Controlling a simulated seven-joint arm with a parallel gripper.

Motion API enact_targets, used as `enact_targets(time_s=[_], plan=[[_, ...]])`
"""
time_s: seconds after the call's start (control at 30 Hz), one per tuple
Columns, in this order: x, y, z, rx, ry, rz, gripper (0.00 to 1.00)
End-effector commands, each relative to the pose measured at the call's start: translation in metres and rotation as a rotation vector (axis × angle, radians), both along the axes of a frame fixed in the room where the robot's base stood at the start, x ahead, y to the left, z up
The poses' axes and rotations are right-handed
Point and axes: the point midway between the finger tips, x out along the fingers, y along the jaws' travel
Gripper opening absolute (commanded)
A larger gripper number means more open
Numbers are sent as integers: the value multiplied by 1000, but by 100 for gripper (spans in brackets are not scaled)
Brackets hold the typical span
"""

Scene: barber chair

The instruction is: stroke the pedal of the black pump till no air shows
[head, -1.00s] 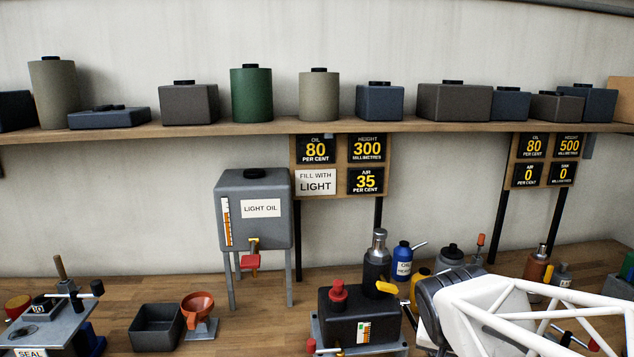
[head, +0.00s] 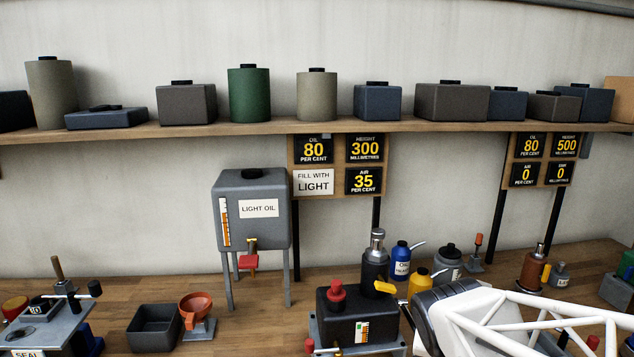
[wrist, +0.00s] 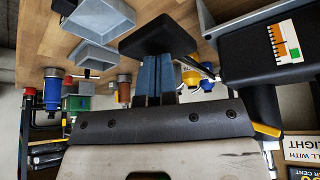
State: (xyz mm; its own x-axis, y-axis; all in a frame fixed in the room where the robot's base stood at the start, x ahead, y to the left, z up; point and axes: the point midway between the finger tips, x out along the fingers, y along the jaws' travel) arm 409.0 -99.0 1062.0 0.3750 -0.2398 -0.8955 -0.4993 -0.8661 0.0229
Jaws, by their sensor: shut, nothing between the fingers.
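The black pump (head: 341,304) stands on the bench in the head view, with a red cap, a dark cylinder, a yellow lever (head: 385,288) and a small gauge label. The board above it (head: 338,165) reads oil 80 per cent, height 300 millimetres, air 35 per cent. In the wrist view the pump body (wrist: 245,52) is at the right. A black pad (wrist: 158,34), seemingly the pedal, lies at the tips of my gripper (wrist: 159,62). Its blue fingers are shut and empty. I cannot tell whether they touch the pad. My arm hides the gripper in the head view.
A grey light oil tank (head: 230,211) on legs stands left of the pump. A dark bin (head: 155,326) and an orange funnel (head: 196,308) are further left. Bottles, including a blue one (head: 401,258) and a yellow one (head: 419,284), stand close behind my arm.

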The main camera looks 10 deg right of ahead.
Motion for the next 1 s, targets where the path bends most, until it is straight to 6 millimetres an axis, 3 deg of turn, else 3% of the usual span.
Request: enact_targets(time_s=[0.37, 0.9, 1.0], plan=[[0, 0, -9, 0, 2, 0, 0], [6, 0, -57, 1, 3, -1, 0], [6, 0, -57, 0, 1, -1, 0]])
